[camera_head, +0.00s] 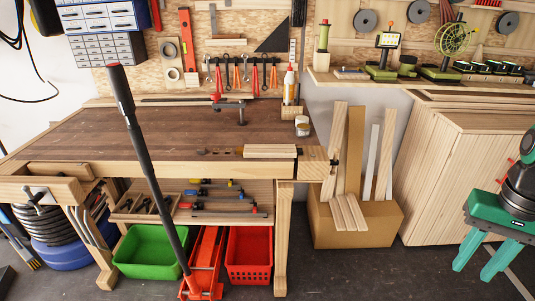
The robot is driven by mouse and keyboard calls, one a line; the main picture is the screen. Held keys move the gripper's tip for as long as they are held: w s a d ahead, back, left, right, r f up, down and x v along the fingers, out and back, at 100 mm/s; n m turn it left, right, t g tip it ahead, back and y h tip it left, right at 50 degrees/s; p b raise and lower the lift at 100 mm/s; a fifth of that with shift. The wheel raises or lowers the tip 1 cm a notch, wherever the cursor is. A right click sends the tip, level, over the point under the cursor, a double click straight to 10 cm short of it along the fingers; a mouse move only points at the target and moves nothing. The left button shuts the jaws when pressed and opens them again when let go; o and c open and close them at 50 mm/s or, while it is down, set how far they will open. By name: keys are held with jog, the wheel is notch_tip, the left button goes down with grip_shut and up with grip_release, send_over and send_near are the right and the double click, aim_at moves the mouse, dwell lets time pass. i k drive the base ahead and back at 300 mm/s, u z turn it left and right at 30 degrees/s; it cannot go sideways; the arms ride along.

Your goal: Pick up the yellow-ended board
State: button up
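Several boards stand in an open cardboard box (375,230) to the right of the workbench. A pale board (335,150) leans at the left, a tan, slightly yellower board (354,150) stands beside it, a thin whitish board (371,160) is further right, and another pale board (386,150) is at the right. Shorter slats (349,213) lean at the box's front. I cannot make out a distinct yellow end on any board; the lower ends in the box are hidden.
The wooden workbench (150,133) carries a clamp, a jar and a light wood block (270,151). A red floor jack (205,265) with a tall black handle stands in front. Floor before the box is clear.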

aim_at(250, 150)
jog(key=u, duration=0.05)
jog(key=i, duration=1)
jog(key=z, duration=0.05)
